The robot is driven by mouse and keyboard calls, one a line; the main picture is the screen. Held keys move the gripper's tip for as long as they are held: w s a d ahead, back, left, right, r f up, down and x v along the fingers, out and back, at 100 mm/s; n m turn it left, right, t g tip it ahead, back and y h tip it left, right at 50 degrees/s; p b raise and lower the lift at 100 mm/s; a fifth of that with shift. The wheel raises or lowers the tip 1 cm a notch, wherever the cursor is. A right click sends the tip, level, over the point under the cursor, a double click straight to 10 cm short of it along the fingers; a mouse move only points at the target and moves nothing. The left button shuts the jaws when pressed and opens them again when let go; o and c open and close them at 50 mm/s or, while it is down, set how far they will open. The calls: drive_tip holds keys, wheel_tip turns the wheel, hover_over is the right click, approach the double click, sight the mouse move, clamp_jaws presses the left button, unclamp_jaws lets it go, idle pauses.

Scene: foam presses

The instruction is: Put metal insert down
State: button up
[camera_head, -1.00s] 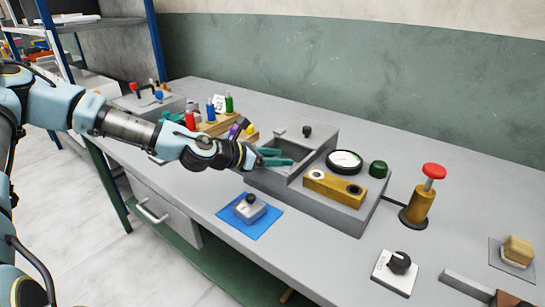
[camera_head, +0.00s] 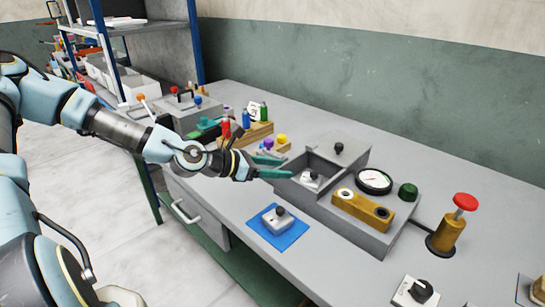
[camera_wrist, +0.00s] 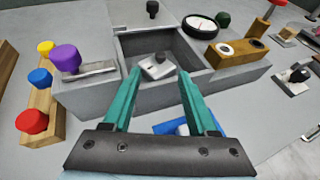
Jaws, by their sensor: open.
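A small silver metal insert with a black knob (camera_head: 310,181) sits inside the open cavity of the grey press (camera_head: 366,233). It also shows in the wrist view (camera_wrist: 157,69), lying on the cavity floor, slightly turned. My gripper (camera_head: 282,165) is open and empty at the left edge of the press. In the wrist view, its two green fingers (camera_wrist: 159,76) are spread apart, with the insert visible beyond and between their tips. A second similar silver piece with a black knob (camera_head: 277,219) rests on a blue mat (camera_head: 291,240) in front of the press.
A gauge (camera_head: 373,181), a green button (camera_head: 408,192) and a brass block (camera_head: 362,211) are on the press's right part. A red button post (camera_head: 444,238) stands further right. Coloured knobbed pieces (camera_head: 245,120) in wooden holders stand left of the press.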

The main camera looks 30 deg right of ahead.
drive_tip(key=shift+a+r+p, duration=0.3)
drive_tip(key=shift+a+p, duration=0.2)
drive_tip(key=shift+a, duration=0.15)
